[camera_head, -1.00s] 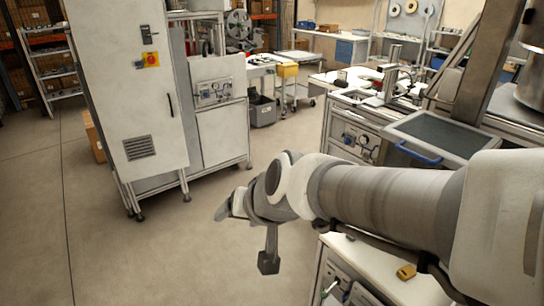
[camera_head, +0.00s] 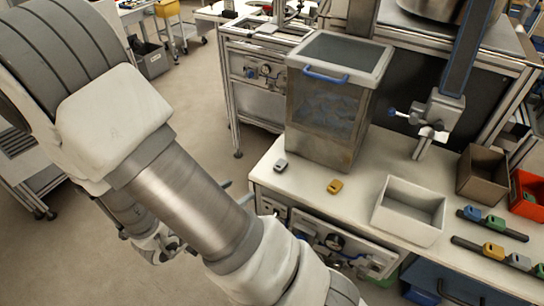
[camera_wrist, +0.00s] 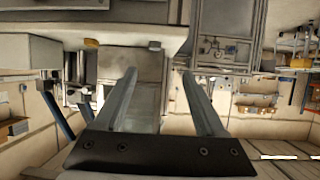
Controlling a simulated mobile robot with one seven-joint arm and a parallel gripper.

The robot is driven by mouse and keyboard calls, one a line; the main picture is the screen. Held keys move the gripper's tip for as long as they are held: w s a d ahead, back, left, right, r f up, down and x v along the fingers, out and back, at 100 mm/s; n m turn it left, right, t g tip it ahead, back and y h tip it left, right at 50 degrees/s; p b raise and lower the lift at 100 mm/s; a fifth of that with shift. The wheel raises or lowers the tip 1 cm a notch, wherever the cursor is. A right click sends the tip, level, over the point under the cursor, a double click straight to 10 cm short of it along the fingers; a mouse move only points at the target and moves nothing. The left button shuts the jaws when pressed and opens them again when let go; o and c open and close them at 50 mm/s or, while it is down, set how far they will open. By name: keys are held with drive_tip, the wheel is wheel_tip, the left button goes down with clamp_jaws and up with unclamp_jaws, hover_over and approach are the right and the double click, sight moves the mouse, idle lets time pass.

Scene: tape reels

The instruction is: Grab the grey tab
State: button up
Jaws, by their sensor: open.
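A small grey tab (camera_head: 281,165) lies on the left part of the white bench top (camera_head: 300,200), close to its left edge, in the head view. It also shows small in the wrist view (camera_wrist: 154,45), beyond the gap between my fingers. My gripper (camera_wrist: 158,75) is open, its two long fingers wide apart with nothing between them. It is apart from the tab. In the head view my arm fills the left side and I cannot clearly make out the fingers.
A yellow tab (camera_head: 335,186) lies right of the grey one. A clear-sided bin with a blue handle (camera_head: 335,105) stands just behind them. Further right are a white tray (camera_head: 410,207), a brown box (camera_head: 482,173), a red bin (camera_head: 527,192) and rails holding coloured tabs (camera_head: 493,250).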

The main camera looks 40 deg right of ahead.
drive_tip(key=b, duration=0.1)
approach(279, 166)
drive_tip(key=shift+w+d+f+h, duration=0.15)
drive_tip(key=shift+w+d+f, duration=0.15)
drive_tip(key=shift+d+f, duration=0.2)
drive_tip(key=shift+w+d+f+h, duration=0.15)
drive_tip(key=shift+w+d+f, duration=0.15)
drive_tip(key=shift+d+f, duration=0.2)
drive_tip(key=shift+r+x, duration=0.15)
drive_tip(key=shift+x, duration=1.2)
drive_tip(key=shift+r+x, duration=0.1)
drive_tip(key=shift+x, duration=1.2)
drive_tip(key=shift+s+d, duration=0.1)
drive_tip(key=shift+d, duration=0.05)
clamp_jaws()
